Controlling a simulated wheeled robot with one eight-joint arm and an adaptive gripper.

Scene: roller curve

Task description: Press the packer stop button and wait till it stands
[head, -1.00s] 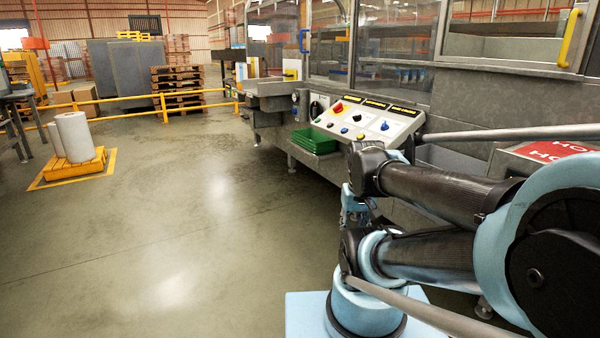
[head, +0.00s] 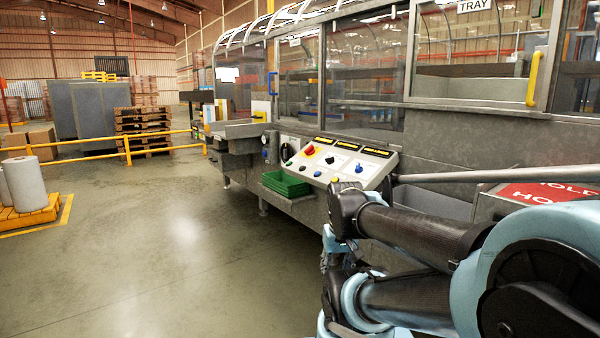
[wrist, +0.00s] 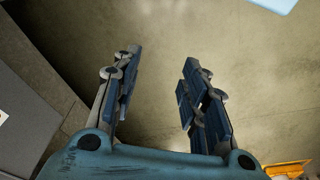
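A sloped control panel (head: 345,165) sits on the front of the packing machine in the head view. My gripper (wrist: 160,78) is open and empty in the wrist view, pointing over bare floor. In the head view my folded arm is in front, right of and below the panel, and the gripper cannot be made out.
A green tray (head: 286,184) sits just left of the panel. A grey bar (head: 490,171) runs right of it, above a red-topped "HOT" box (head: 548,192). A yellow rail (head: 90,146) and a yellow pallet with white rolls (head: 22,187) stand left. The floor (head: 180,250) before the machine is clear.

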